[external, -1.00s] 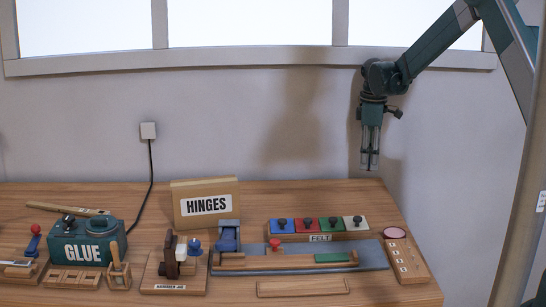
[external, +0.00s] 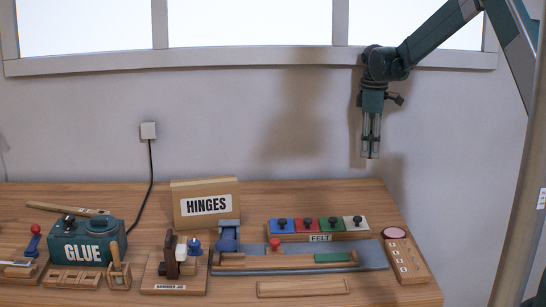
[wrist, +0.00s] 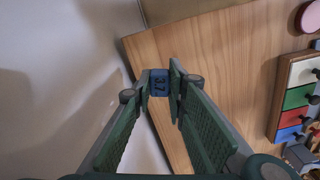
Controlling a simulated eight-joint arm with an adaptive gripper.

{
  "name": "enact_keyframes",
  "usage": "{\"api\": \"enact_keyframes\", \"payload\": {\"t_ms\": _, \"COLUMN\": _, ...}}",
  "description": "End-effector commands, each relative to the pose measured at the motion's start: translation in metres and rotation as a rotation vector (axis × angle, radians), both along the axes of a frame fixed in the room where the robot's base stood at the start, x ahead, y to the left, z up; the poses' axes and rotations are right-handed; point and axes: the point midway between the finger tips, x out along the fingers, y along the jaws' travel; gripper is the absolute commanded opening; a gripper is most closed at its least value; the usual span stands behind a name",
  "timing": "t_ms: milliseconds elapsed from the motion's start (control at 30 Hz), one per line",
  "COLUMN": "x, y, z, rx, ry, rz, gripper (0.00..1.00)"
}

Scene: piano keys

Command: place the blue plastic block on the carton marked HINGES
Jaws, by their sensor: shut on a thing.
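My gripper (external: 371,152) hangs high above the back right part of the bench, pointing down. In the wrist view its fingers (wrist: 160,85) are shut on a small blue block (wrist: 159,82) marked 3.7 at their tips. The block is hard to make out in the external view. The carton marked HINGES (external: 205,187) stands upright at the back of the bench, well to the left of my gripper and lower. It is tan with a white label, and its top shows nothing on it.
A felt box (external: 319,237) with several coloured knobbed lids sits right of the carton. A blue-grey jig (external: 228,240) stands just in front of the carton. A green glue pot (external: 84,240) and a hammer jig (external: 174,286) are further left. The air between gripper and carton is clear.

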Motion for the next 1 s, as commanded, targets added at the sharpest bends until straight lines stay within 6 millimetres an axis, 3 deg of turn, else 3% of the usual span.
{"api": "enact_keyframes", "payload": {"t_ms": 367, "x": 0.000, "y": 0.003, "z": 0.001, "rx": 0.000, "ry": 0.000, "rz": 0.002, "gripper": 0.08}}
{"api": "enact_keyframes", "payload": {"t_ms": 567, "x": -0.002, "y": 0.023, "z": 0.006, "rx": 0.000, "ry": 0.000, "rz": 0.013, "gripper": 0.08}}
{"api": "enact_keyframes", "payload": {"t_ms": 767, "x": -0.009, "y": 0.069, "z": 0.018, "rx": 0.000, "ry": -0.001, "rz": 0.039, "gripper": 0.08}}
{"api": "enact_keyframes", "payload": {"t_ms": 1000, "x": -0.026, "y": 0.144, "z": 0.037, "rx": -0.001, "ry": -0.002, "rz": 0.080, "gripper": 0.08}}
